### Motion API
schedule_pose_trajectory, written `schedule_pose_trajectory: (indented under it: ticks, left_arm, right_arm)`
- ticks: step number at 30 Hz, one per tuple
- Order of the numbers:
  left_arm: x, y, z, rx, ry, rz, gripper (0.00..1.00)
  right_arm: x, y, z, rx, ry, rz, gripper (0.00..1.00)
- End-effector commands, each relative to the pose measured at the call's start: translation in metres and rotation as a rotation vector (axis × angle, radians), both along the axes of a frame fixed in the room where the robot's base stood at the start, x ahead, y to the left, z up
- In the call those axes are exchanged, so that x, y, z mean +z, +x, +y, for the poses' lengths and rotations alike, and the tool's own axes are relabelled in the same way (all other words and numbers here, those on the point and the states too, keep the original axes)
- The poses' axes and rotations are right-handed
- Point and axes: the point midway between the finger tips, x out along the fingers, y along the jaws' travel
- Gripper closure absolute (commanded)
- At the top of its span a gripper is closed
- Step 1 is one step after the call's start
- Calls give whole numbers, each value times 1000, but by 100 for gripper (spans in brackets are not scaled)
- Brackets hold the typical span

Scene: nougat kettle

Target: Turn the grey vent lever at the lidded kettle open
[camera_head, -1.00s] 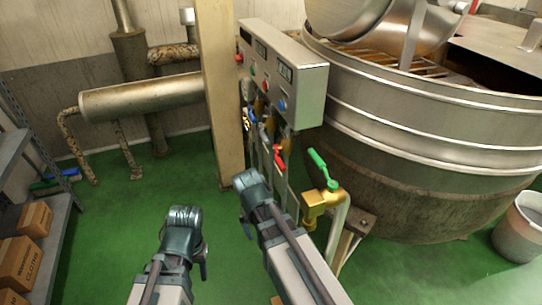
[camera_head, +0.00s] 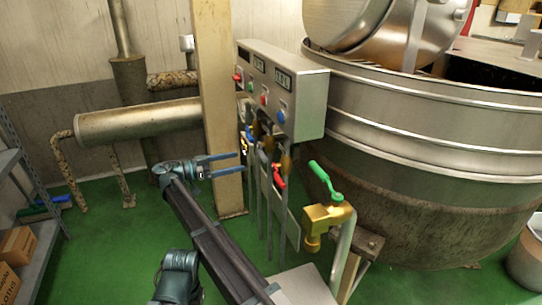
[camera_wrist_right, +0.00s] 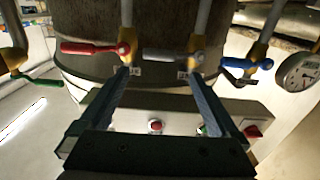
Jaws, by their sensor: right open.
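In the right wrist view the grey lever (camera_wrist_right: 165,55) lies crosswise on a brass valve between a red lever (camera_wrist_right: 90,48) and a blue lever (camera_wrist_right: 245,63). My right gripper (camera_wrist_right: 158,75) is open and empty. Its two fingers point at the grey lever, which shows between and just past the tips; I see no grip on it. In the head view the right gripper (camera_head: 241,162) reaches rightward to the row of levers, crossing in front of the post. The large steel kettle (camera_head: 420,155) stands at the right. My left gripper is not in view.
A tan post (camera_head: 214,80) stands beside the control box (camera_head: 295,100), which hangs above the valves. A brass tap (camera_head: 325,215) with a green lever (camera_head: 322,178) juts out at right. A round gauge (camera_wrist_right: 298,72) shows in the wrist view.

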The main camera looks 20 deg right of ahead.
Motion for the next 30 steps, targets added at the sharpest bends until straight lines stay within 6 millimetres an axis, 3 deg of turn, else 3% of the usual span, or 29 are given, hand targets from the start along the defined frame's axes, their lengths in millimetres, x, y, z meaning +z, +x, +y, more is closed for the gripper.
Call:
schedule_pose_trajectory:
  ticks: [8, 21, 30]
  left_arm:
    - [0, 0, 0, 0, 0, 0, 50]
    - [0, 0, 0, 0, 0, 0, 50]
    - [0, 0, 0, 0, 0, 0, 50]
  right_arm:
    - [1, -1, -13, -1, -4, -5, 3]
    - [0, 2, -98, -2, -2, -3, 3]
    - [0, 4, -133, 0, -2, -3, 3]
